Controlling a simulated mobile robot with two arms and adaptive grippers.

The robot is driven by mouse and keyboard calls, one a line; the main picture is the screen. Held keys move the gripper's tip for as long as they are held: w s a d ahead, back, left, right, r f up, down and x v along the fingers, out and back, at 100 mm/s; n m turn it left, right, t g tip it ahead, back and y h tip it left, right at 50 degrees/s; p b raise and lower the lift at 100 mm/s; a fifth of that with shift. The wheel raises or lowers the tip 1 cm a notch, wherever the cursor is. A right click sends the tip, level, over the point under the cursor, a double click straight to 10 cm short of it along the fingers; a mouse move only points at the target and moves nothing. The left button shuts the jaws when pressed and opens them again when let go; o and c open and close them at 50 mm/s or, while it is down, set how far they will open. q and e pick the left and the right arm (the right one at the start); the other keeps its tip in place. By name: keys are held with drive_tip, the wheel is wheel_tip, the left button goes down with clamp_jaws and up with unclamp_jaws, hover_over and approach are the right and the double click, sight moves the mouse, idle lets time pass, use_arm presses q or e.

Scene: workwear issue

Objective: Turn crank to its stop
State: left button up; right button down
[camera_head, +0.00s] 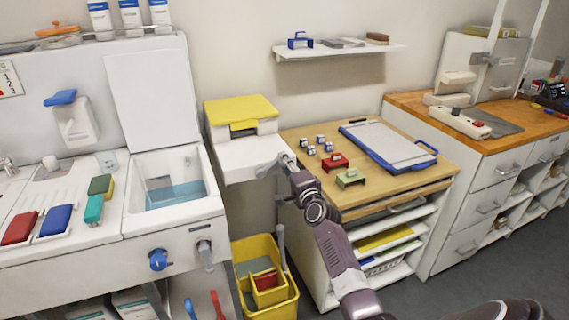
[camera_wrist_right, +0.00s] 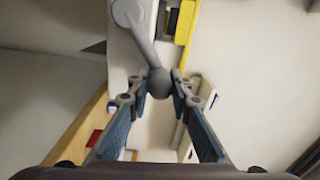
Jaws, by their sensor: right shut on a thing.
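The crank (camera_wrist_right: 143,43) is a grey arm with a round hub on a white unit (camera_head: 252,157) with a yellow top. In the right wrist view the crank arm slants from the hub at upper left down to a round grey knob (camera_wrist_right: 158,82). My right gripper (camera_head: 287,160) is shut on this knob, with a finger on each side. In the head view the crank (camera_head: 266,168) shows small at the unit's right front, partly hidden by the gripper. My left gripper is not in view.
A wooden-topped cart (camera_head: 430,178) stands right of the unit, with a blue-edged board (camera_head: 388,146), a red block (camera_head: 335,162) and a green block (camera_head: 350,178). A yellow bin (camera_head: 265,262) stands below. A sink basin (camera_head: 172,190) is at left.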

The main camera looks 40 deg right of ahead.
drive_tip(key=shift+a+f, duration=0.1)
drive_tip(key=shift+f, duration=0.05)
drive_tip(key=c, duration=1.7)
unclamp_jaws()
drive_tip(key=shift+w, duration=0.1)
drive_tip(key=shift+c, duration=0.2)
drive_tip(key=v, duration=1.2)
drive_tip(key=shift+f, duration=0.1)
